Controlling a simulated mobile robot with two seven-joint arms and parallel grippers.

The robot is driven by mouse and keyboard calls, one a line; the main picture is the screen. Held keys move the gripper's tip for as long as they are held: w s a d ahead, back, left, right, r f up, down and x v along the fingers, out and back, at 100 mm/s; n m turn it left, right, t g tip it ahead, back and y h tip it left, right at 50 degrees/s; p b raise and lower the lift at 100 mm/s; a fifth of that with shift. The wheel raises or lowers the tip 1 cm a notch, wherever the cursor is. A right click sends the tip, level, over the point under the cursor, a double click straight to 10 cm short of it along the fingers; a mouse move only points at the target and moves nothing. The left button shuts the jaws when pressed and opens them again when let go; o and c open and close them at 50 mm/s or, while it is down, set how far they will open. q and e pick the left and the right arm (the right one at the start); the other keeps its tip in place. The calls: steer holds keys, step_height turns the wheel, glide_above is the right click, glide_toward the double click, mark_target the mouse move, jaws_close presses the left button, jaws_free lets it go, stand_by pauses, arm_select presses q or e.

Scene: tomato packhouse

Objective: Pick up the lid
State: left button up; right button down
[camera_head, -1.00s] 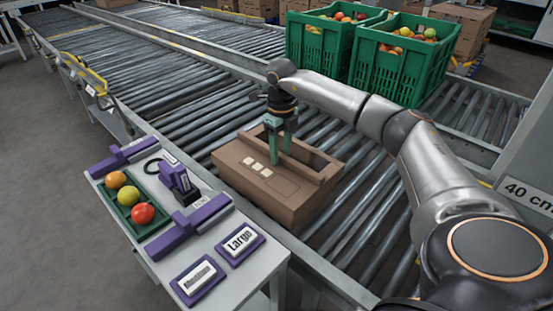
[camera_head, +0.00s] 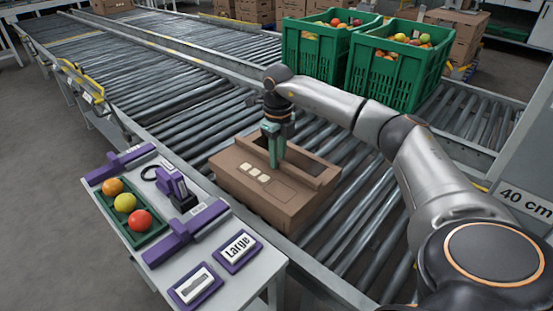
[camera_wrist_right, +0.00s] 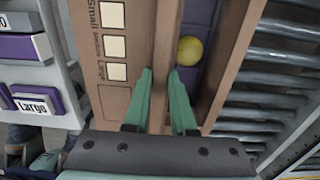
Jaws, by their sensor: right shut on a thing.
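A brown cardboard carton (camera_head: 285,213) stands on the roller conveyor. Its lid (camera_head: 238,170) is a brown panel with three pale squares, marked Small, Medium and Large in the right wrist view (camera_wrist_right: 116,75). Beside the panel is an opening, where the wrist view shows a yellow tomato (camera_wrist_right: 190,50) in a purple compartment. My right gripper (camera_head: 275,163) reaches down from above with its green fingers. They are shut on the upright brown edge of the lid, between the panel and the opening (camera_wrist_right: 160,75). My left gripper is in no view.
A grey side table (camera_head: 255,272) at the front left bears a green tray (camera_head: 148,233) of tomatoes, purple tools and label plates. Two green crates (camera_head: 325,60) (camera_head: 400,75) of tomatoes stand behind my right arm. Rollers left of the carton are clear.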

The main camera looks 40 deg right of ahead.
steer(key=shift+r, duration=0.5)
step_height(320, 180, up, 3)
steer(key=shift+f+p, duration=0.2)
steer(key=shift+p, duration=0.75)
arm_select(q)
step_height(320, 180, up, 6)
steer(key=p, duration=0.4)
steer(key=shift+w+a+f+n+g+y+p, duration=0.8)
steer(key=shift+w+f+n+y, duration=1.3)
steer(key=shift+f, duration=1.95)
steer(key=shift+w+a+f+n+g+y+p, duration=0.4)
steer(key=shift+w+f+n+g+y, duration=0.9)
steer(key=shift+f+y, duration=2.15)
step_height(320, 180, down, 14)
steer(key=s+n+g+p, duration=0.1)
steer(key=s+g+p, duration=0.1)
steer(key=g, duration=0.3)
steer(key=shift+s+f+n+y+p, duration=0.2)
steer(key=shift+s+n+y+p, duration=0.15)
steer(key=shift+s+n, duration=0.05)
arm_select(e)
steer(key=a+r, duration=1.4)
steer(key=shift+s+r, duration=0.2)
steer(key=shift+s, duration=0.05)
